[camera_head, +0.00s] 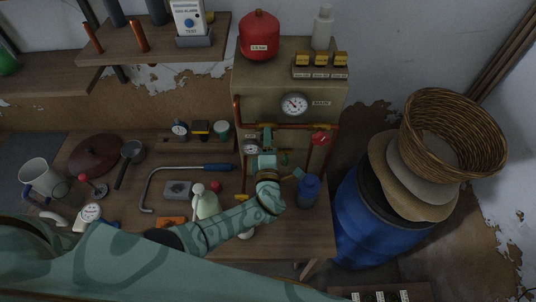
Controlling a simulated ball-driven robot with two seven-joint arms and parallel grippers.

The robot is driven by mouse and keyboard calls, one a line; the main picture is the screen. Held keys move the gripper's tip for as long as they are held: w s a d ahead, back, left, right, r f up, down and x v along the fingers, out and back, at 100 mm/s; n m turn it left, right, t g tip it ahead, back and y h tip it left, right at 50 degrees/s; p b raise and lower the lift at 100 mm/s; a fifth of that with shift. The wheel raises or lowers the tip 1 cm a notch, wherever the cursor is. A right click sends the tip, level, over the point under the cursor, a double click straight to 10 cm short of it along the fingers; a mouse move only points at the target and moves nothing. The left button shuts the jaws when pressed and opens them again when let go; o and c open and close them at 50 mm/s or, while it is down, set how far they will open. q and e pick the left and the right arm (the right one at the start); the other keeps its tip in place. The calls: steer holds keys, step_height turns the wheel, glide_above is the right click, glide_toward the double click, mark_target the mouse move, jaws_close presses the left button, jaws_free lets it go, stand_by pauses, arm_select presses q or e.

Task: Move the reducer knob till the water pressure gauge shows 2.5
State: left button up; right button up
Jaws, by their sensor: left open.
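A round white gauge (294,105) with a "MAIN" label beside it sits on the upper front of the beige panel; its reading is too small to tell. A smaller gauge (250,149) sits lower on the panel, just left of my left gripper; its reading is also illegible. My left gripper (267,143) is open in front of the copper pipework. A small green part (284,158) shows just right of it. The gripper hides part of the fittings; I cannot tell which is the reducer knob or whether the gripper touches it. My right gripper is out of view.
A red valve handle (320,138) sits right of the gripper. A blue container (308,190) and a pale jug (205,202) stand on the bench near my left arm. A red tank (259,35) stands above the panel. A blue barrel (375,225) stands at the right.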

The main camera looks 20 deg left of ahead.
arm_select(q)
steer(key=b+v, duration=0.1)
steer(key=v, duration=1.5)
steer(key=shift+b, duration=0.4)
